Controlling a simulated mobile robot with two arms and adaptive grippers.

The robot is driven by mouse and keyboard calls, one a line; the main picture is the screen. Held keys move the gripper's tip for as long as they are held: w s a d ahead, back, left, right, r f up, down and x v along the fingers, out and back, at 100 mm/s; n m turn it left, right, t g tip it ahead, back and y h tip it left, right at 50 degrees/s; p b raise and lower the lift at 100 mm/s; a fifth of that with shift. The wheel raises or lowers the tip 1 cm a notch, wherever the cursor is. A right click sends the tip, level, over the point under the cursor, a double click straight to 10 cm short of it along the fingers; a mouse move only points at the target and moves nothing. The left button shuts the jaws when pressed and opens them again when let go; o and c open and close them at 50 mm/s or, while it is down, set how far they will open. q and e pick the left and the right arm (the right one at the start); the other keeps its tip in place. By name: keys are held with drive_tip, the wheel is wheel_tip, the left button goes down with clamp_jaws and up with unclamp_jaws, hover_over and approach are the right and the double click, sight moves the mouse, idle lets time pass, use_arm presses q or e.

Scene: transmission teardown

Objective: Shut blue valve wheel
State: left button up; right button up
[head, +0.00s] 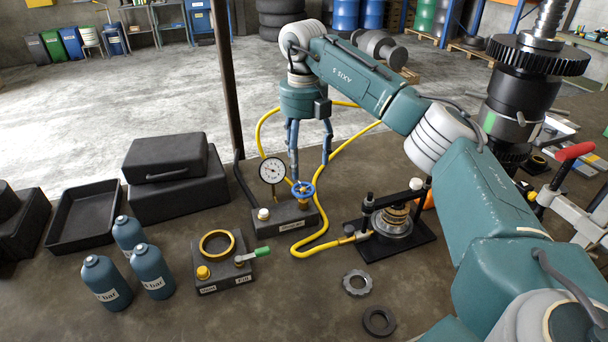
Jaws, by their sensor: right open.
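The blue valve wheel (304,191) sits on top of a dark block with a white label (290,217) on the bench. A round pressure gauge (272,170) stands on the same block, left of the wheel. My right gripper (310,170) points down with its two blue-grey fingers spread open and empty. In the picture its fingertips lie just above the wheel, one to the left and one to the right; whether they touch it I cannot tell. My left gripper is not in view.
A yellow hose (309,252) loops around the block. A clamp fixture (391,219) stands at right, with two rings (356,283) in front. A dark box with a green-handled lever (222,263), blue bottles (106,281) and black cases (166,158) are at left. A dark post (228,80) rises behind.

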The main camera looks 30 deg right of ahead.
sight(303, 190)
drive_tip(key=shift+r, duration=1.7)
wheel_tip(303, 190, down, 12)
drive_tip(key=m, duration=0.3)
drive_tip(key=shift+w, duration=0.15)
drive_tip(key=shift+c, duration=0.5)
drive_tip(key=shift+m, duration=0.3)
drive_tip(key=c, duration=1)
